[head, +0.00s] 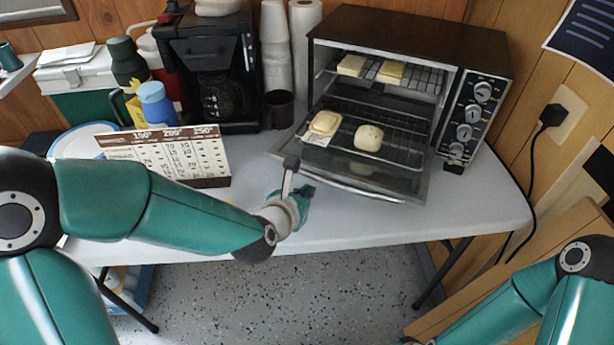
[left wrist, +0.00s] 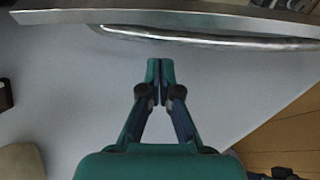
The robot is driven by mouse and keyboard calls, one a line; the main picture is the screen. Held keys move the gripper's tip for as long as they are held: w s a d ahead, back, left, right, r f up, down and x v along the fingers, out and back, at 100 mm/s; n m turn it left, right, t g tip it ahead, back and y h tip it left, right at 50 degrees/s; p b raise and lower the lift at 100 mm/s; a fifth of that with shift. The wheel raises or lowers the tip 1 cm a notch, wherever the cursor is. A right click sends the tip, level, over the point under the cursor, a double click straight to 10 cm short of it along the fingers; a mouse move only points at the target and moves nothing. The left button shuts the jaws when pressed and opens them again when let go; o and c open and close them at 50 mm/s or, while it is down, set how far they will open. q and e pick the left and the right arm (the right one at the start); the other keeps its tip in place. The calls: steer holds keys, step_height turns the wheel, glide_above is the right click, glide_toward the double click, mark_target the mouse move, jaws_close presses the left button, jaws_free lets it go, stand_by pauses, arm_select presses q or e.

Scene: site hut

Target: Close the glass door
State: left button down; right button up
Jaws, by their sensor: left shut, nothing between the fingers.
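The toaster oven (head: 405,38) stands at the back right of the table. Its glass door (head: 395,180) is open, folded down towards me, with a metal handle (head: 362,191) along its front edge. The door's metal edge (left wrist: 190,17) and handle (left wrist: 200,39) cross the top of the left wrist view. My left gripper (head: 306,191) is shut and empty, just in front of the door's front left part. In the left wrist view its fingertips (left wrist: 160,72) point at the handle, with a small gap between. My right gripper is out of view; only part of that arm shows at lower right.
Bread-like pieces lie on the upper rack (head: 410,84) and lower rack (head: 400,150). A printed chart (head: 205,160), a coffee maker (head: 210,60) and a dark mug (head: 279,109) stand left of the oven. The table (head: 450,215) is clear in front of the door.

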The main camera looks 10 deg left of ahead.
arm_select(q)
steer(key=r+p, duration=0.1)
steer(key=r, duration=0.3)
steer(key=shift+w, duration=0.2)
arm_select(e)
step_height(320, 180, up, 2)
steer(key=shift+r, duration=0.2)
arm_select(q)
steer(key=shift+r, duration=0.1)
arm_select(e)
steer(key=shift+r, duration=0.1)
